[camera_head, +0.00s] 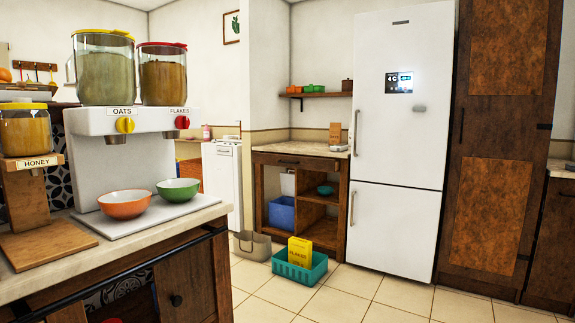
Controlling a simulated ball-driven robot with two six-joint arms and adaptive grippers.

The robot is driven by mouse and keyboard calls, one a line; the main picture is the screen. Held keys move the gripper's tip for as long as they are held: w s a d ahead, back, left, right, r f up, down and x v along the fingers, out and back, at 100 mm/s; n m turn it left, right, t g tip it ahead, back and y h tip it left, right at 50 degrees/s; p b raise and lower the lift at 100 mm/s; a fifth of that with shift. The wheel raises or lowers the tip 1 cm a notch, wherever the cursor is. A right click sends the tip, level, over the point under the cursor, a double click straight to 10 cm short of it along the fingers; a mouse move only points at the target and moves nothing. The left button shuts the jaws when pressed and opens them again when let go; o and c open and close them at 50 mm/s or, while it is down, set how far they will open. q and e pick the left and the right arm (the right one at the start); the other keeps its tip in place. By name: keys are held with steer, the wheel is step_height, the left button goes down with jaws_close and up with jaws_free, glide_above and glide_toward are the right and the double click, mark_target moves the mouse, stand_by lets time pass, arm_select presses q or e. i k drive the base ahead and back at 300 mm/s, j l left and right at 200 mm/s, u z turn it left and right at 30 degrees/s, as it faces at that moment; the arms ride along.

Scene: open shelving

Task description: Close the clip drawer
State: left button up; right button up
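No drawer is labelled as the clip drawer, so I cannot tell which one it is. A wooden shelf unit (257,207) stands left of the fridge, with a thin dark-handled drawer front (290,161) under its worktop. That front looks about flush with the unit, but at this distance I cannot tell if it is fully shut. No clips can be made out. Neither my left nor my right gripper is in view.
A near counter (150,244) at left bears cereal dispensers (130,70), an orange bowl (124,205) and a green bowl (178,192). A teal basket (300,272) and grey bag (251,246) stand on the floor before the unit. Tiled floor (375,305) in front is clear.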

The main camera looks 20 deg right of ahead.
mark_target(293, 161)
steer(key=i+l+z, duration=0.2)
steer(key=i+z, duration=0.65)
steer(key=i+l+z, duration=0.15)
steer(key=i+z, duration=0.3)
steer(key=i, duration=1.3)
steer(key=i+j+u, duration=0.1)
steer(key=i+u, duration=0.65)
steer(key=i+l+u, duration=0.2)
steer(key=i+u, duration=0.15)
steer(key=i, duration=0.15)
